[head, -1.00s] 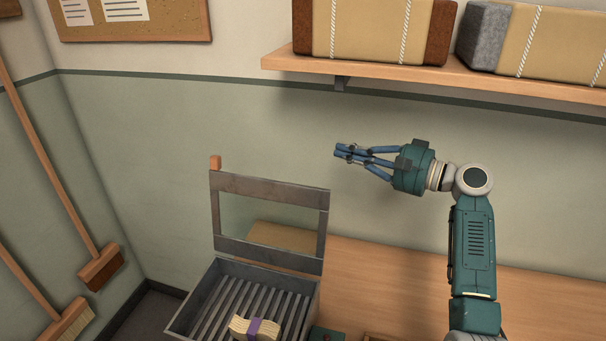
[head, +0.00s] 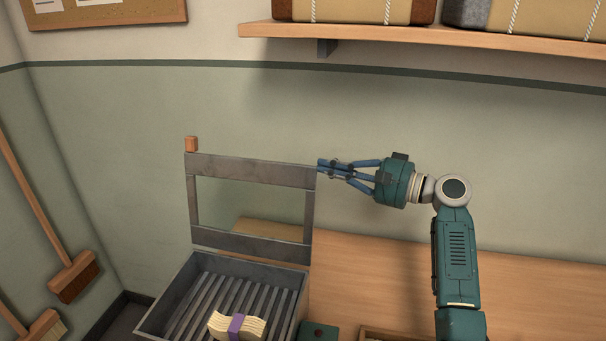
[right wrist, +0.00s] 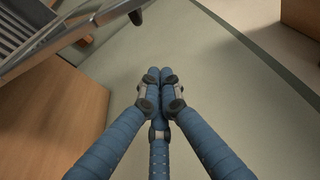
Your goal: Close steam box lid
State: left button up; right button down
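The steam box (head: 297,306) is a grey metal box with a slatted floor, at the lower middle of the head view. Its lid (head: 250,169), a grey frame with a see-through pane and a wooden knob (head: 191,144) at its top left corner, stands upright at the back. My right gripper (head: 320,166) is shut and empty, its blue fingertips level with the lid's top right corner. I cannot tell whether they touch. In the right wrist view the fingertips (right wrist: 154,75) meet, with the lid's edge (right wrist: 85,25) at upper left. My left gripper is out of view.
A cream bundle with a purple band (head: 236,326) lies on the slats. A shelf (head: 440,38) with wrapped blocks hangs above. Brooms (head: 75,277) lean at left.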

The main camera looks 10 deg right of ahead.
aim_at(288, 165)
jog(key=a+p, duration=0.1)
jog(key=a, duration=0.2)
jog(key=w+a+p, duration=0.1)
jog(key=a+p, duration=0.1)
jog(key=a, duration=0.1)
jog(key=w+a+p, duration=0.1)
jog(key=a, duration=0.2)
jog(key=shift+r+p, duration=0.1)
jog(key=shift+p, duration=0.3)
